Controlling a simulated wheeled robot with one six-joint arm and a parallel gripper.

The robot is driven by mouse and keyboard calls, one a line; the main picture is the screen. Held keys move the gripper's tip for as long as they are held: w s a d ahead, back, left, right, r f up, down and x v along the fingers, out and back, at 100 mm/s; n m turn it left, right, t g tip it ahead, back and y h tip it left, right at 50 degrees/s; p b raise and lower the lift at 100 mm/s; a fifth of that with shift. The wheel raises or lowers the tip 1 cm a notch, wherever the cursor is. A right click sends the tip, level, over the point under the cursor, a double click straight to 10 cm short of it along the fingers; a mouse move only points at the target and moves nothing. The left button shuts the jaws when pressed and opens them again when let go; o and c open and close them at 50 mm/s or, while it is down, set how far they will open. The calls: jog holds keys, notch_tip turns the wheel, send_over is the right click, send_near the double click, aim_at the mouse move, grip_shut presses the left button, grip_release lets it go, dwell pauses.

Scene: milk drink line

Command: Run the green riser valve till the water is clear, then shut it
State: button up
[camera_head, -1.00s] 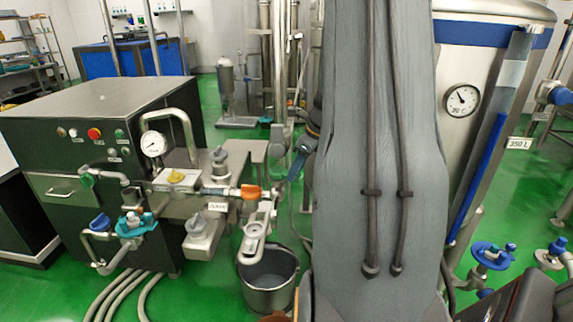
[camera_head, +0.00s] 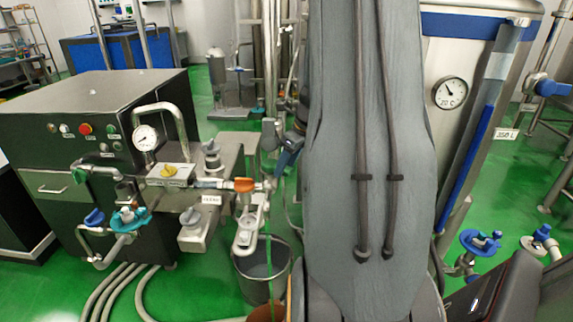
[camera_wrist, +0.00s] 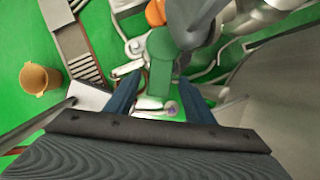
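In the wrist view the two blue fingers of my gripper (camera_wrist: 160,85) stand apart. A green valve handle (camera_wrist: 161,50) shows between and beyond their tips. I see gaps beside it, so the fingers do not look shut on it; how near it is in depth is hard to tell. In the head view my arm covers the middle, and only a bit of my gripper (camera_head: 289,152) shows at the arm's left edge. The green handle is not clearly visible there. No water stream can be made out with certainty.
An orange-handled valve (camera_head: 244,185) and a sight-glass fitting (camera_head: 247,235) stand above a steel bucket (camera_head: 259,275). A dark machine (camera_head: 95,95) with a gauge is at left, a steel tank (camera_head: 455,65) at right. A brown bucket (camera_wrist: 38,78) shows in the wrist view.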

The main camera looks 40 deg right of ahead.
jog(key=b+v, duration=0.1)
jog(key=v, duration=0.6)
jog(key=shift+r, duration=0.35)
jog(key=shift+s, duration=0.15)
dwell(0.3)
jog(key=s+a+f+n+g, duration=0.1)
jog(key=a+f+n+g, duration=0.15)
jog(key=a+n, duration=1.5)
jog(key=s+a+f+n, duration=0.1)
jog(key=s+a+n, duration=0.3)
jog(key=a+n, duration=0.4)
jog(key=s+a+f+n+h, duration=0.1)
jog(key=s+a+f+n, duration=0.1)
jog(key=s+a+n, duration=0.3)
jog(key=a+n, duration=0.2)
jog(key=a, duration=0.1)
jog(key=shift+a+f+n+g, duration=0.35)
jog(key=shift+w, duration=0.1)
dwell(2.7)
